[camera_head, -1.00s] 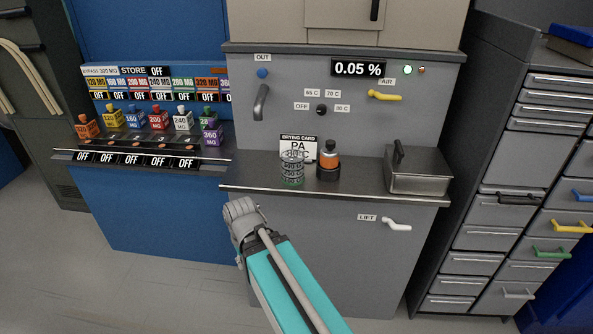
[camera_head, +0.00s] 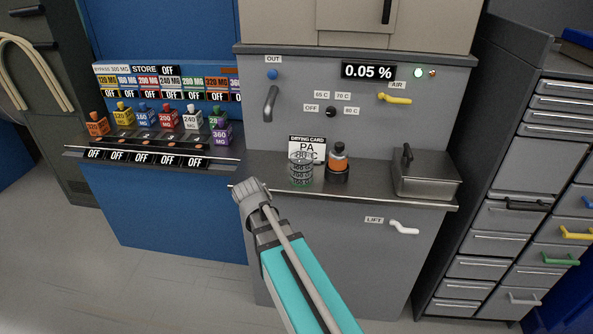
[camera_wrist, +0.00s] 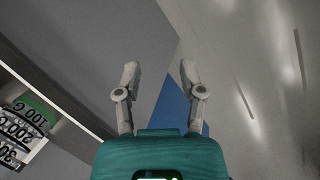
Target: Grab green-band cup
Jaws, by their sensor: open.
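The green-band cup (camera_head: 301,170) is a clear cup with printed markings and a green band near its base. It stands upright on the grey counter (camera_head: 370,190), in front of the drying card (camera_head: 307,148). Part of it shows at the left edge of the wrist view (camera_wrist: 33,112), with the green band marked 100. My gripper (camera_wrist: 158,72) is open and empty in the wrist view, its two fingers apart over the floor and cabinet front, off to the side of the cup. In the head view my arm's end is in front of the counter, lower left of the cup; the fingertips are hidden there.
A dark bottle with an orange band (camera_head: 338,163) stands close to the right of the cup. A lidded metal box (camera_head: 426,175) is farther right. A curved outlet spout (camera_head: 270,103) hangs above left. Several coloured bottles (camera_head: 166,121) line the store shelf at left.

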